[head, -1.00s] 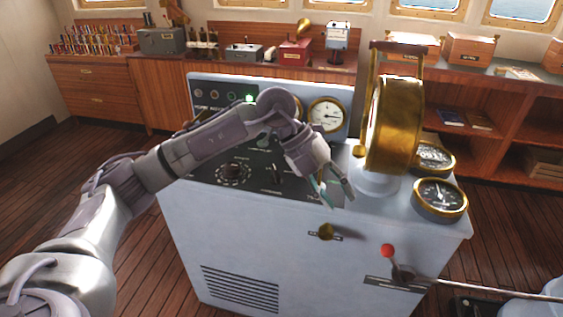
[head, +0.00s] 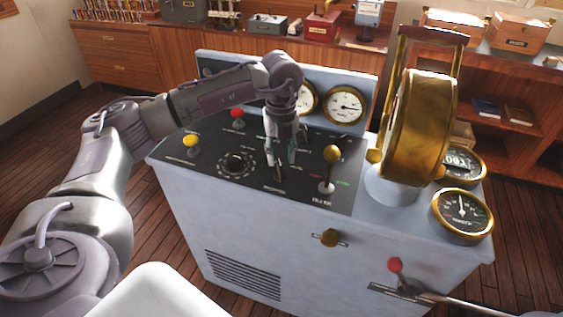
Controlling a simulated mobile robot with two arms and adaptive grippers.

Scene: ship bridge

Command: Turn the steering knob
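Two dark knobs sit on the black top panel (head: 215,172) of the pale blue console. One is a round knob inside a dial ring (head: 238,164); the other is a narrow black knob (head: 281,173) to its right. The lettering is too small to read, so I cannot tell which is the steering knob. My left gripper (head: 281,160) points down over the narrow knob, its fingers apart on either side of the knob's upper part. Contact cannot be made out. My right gripper is not in view.
A yellow-knobbed lever (head: 191,146) and a red knob (head: 237,118) stand left on the panel, a brass-topped lever (head: 330,168) right. A tall brass telegraph (head: 415,125) and gauges (head: 463,213) fill the right side. A red-tipped lever (head: 395,265) juts from the front.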

